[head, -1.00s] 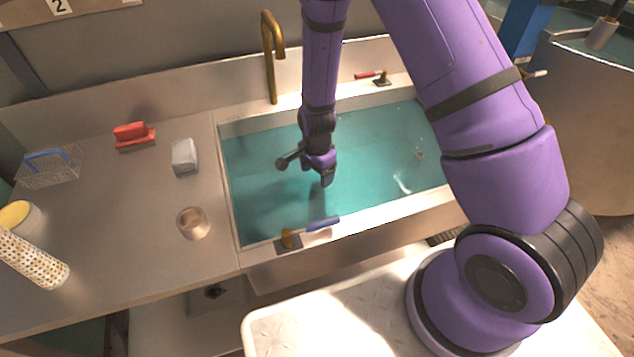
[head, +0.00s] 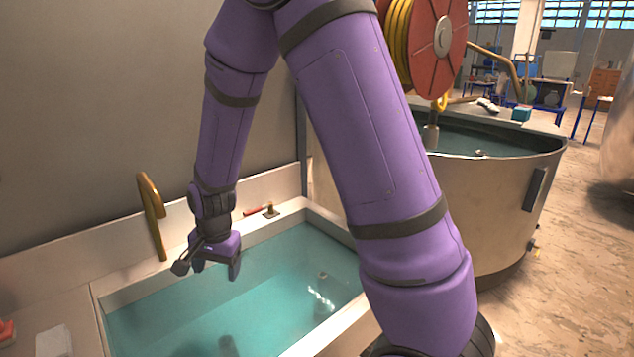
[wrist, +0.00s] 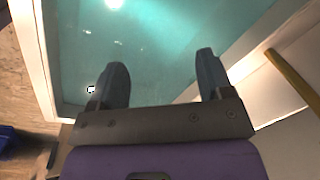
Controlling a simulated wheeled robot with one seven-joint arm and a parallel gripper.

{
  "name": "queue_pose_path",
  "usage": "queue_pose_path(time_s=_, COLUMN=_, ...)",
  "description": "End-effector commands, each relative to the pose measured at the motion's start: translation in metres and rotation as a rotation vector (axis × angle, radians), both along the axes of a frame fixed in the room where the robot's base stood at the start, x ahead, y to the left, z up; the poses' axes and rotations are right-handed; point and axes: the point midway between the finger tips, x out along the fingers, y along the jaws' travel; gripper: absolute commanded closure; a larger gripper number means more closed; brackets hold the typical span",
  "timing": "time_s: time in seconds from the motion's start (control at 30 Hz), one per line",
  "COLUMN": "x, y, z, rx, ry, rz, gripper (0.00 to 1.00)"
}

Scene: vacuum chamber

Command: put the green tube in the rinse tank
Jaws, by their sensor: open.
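I cannot make out a green tube in any view. A rectangular basin (head: 330,225) of teal water lies under my arm in the head view. A large round metal tank (head: 490,200), also holding teal water, stands at the right. I cannot tell which of them is the rinse tank. My gripper (head: 212,270) hangs above the basin, pointing down. In the wrist view my gripper (wrist: 162,68) has its fingers apart with only water between them.
A small pale ring-like thing (head: 323,275) shows in the basin. A hose reel (head: 435,40) hangs above the round tank. Open floor lies at the right.

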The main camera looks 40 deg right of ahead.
Motion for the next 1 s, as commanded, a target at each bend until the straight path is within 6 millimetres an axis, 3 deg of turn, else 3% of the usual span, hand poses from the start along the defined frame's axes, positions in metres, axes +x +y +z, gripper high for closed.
queue_pose_path(time_s=0.03, x=-0.004, y=-0.004, z=0.022, rx=0.004, ry=-0.024, rz=0.033, gripper=0.27)
queue_pose_path(time_s=0.2, x=-0.025, y=-0.016, z=0.08, rx=-0.004, ry=-0.084, rz=0.164, gripper=0.27)
queue_pose_path(time_s=0.5, x=-0.078, y=-0.039, z=0.166, rx=-0.052, ry=-0.189, rz=0.387, gripper=0.27)
queue_pose_path(time_s=0.8, x=-0.149, y=-0.061, z=0.227, rx=-0.146, ry=-0.285, rz=0.6, gripper=0.27)
queue_pose_path(time_s=1.0, x=-0.199, y=-0.073, z=0.253, rx=-0.227, ry=-0.333, rz=0.73, gripper=0.27)
